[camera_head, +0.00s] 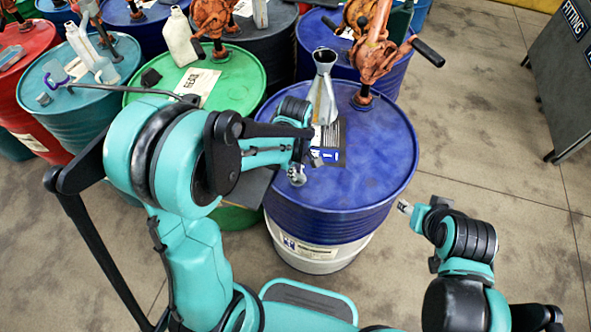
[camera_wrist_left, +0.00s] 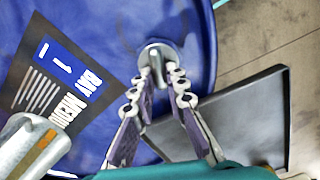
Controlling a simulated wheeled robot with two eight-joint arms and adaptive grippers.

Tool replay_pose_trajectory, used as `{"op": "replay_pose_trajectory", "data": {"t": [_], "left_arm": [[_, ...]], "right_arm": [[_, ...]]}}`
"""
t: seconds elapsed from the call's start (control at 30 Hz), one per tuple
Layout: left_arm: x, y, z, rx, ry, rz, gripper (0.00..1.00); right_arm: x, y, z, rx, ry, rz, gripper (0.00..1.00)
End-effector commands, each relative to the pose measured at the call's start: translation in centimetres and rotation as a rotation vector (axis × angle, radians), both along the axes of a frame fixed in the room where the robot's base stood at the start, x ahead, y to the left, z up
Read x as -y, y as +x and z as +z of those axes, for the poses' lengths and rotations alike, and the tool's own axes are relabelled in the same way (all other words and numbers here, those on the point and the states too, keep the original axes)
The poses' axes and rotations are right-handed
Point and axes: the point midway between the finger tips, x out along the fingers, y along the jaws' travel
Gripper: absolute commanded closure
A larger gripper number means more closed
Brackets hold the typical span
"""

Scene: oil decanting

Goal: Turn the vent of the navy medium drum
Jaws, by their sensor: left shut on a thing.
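The navy drum (camera_head: 370,190) stands upright at the centre of the head view, with a white band around its bottom. Its blue top fills much of the left wrist view (camera_wrist_left: 120,25). The vent, a round metal fitting (camera_wrist_left: 157,50), sits near the drum's rim. My left gripper (camera_wrist_left: 160,82) reaches down to it with its fingertips closed on it; in the head view the gripper (camera_head: 298,176) is over the near left of the drum top. My right gripper (camera_head: 404,207) is off the drum's right side, and its finger opening is too small to tell.
A metal funnel (camera_head: 322,90), an orange pump (camera_head: 375,55) and a dark label sheet (camera_wrist_left: 55,85) are on the drum top. A green drum (camera_head: 235,75) stands close at left. A dark flat tray (camera_wrist_left: 245,120) lies beyond the rim.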

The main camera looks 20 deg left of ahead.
Motion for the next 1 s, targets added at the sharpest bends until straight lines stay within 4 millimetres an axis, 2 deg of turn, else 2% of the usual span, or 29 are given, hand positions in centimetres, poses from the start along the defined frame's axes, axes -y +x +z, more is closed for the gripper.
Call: {"op": "replay_pose_trajectory", "data": {"t": [0.37, 1.0], "left_arm": [[0.04, 0.09, -0.03, 0.000, 0.000, -0.099, 1.00], [0.37, 0.43, -0.04, 0.000, 0.000, -0.669, 1.00]], "right_arm": [[0.00, 0.00, -0.20, 0.000, 0.000, 0.000, 0.53], [0.00, 0.00, -0.92, 0.000, 0.000, 0.000, 0.53]]}}
